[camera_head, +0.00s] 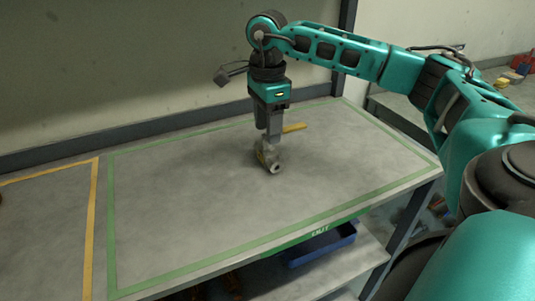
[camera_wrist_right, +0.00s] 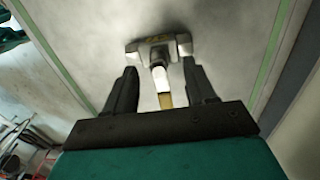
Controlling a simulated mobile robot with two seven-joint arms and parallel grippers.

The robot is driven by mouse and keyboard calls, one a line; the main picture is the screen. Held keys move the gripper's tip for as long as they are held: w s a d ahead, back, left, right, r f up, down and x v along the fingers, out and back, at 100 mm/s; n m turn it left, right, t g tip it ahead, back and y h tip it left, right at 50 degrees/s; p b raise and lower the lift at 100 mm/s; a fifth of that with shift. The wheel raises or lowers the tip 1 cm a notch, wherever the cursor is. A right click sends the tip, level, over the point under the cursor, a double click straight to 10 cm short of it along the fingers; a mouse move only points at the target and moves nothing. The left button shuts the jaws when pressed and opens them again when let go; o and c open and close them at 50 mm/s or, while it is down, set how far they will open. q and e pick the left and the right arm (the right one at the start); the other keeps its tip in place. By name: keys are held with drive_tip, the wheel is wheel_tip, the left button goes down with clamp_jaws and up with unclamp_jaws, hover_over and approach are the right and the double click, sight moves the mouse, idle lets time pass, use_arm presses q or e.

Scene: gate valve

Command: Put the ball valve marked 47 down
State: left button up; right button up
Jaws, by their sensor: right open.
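The ball valve (camera_head: 270,160) is a grey metal body with a yellow handle (camera_head: 294,128). In the head view it is on the grey bench top, inside the green taped outline (camera_head: 190,267). My right gripper (camera_head: 273,142) points down over it. In the right wrist view the valve body (camera_wrist_right: 158,48) lies across and just beyond the fingertips, its stem and yellow handle showing between the fingers. The right gripper (camera_wrist_right: 160,78) is open. Whether a finger touches the valve is unclear. The number on the valve is not readable. My left gripper is not in view.
The bench top around the valve is clear. Yellow tape (camera_head: 91,225) marks another area on the left. A wall and dark back rail (camera_head: 150,129) stand behind the bench. A blue bin (camera_head: 320,246) is on the shelf below the front edge.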

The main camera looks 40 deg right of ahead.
sight(268, 150)
drive_tip(key=shift+f, duration=1.55)
drive_tip(key=shift+c, duration=0.3)
clamp_jaws()
drive_tip(key=shift+r, duration=0.1)
